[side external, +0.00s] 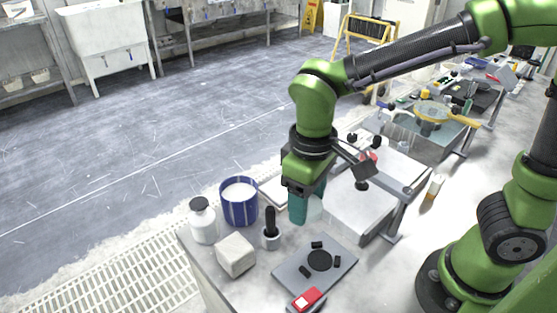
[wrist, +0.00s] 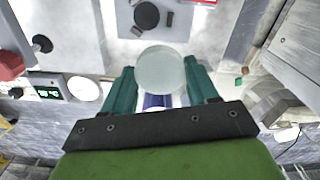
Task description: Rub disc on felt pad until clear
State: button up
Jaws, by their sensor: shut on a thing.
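My gripper (wrist: 161,92) is shut on a pale, hazy round disc (wrist: 161,70), held between two teal fingers. In the side view my gripper (side external: 306,207) hangs above the bench, and the disc shows only as a pale edge beside the fingers. A grey plate (side external: 335,253) lies below and in front of it, bearing a dark round patch (side external: 319,260) and several small black blocks. The disc looks apart from the plate. I cannot tell which surface is the felt pad.
A white bottle (side external: 203,222), a blue-and-white tub (side external: 239,203), a pale block (side external: 236,254) and a black-handled tool (side external: 270,232) stand left of my gripper. A red-and-white device (side external: 307,299) lies at the plate's front. A pale box-shaped unit (side external: 362,212) stands to the right.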

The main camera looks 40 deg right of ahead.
jog(key=w+d+m, duration=0.4)
jog(key=w, duration=0.7)
jog(key=m, duration=0.4)
send_over(281, 189)
notch_tip(281, 189, down, 8)
jog(key=shift+f, duration=2.9)
jog(key=shift+f, duration=0.4)
jog(key=o, duration=0.6)
jog(key=shift+r, duration=0.45)
